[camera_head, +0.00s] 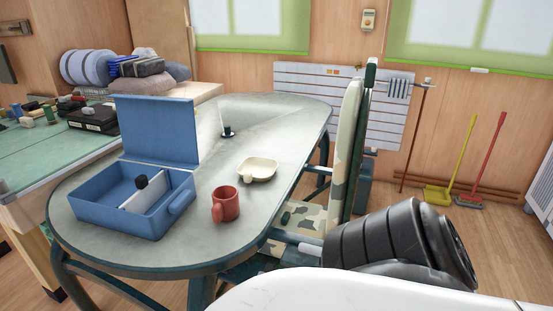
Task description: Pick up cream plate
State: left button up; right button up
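The cream plate (258,170) is a small shallow dish lying on the grey oval table (120,240), right of the table's middle and close to its right edge. A small cream bump shows at its near-left rim; I cannot tell whether it is part of the plate. Neither of my grippers is in view, and nothing touches the plate from above.
A red mug (226,204) stands just in front of the plate. A blue crate (118,218) with its lid raised stands at left, holding a white divider and a dark object. A camouflage chair (346,150) borders the table's right side. The table behind the plate is mostly clear.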

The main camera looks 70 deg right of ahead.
aim_at(254, 168)
jog(key=z, duration=1.35)
jog(key=i, duration=0.1)
jog(key=z, duration=0.15)
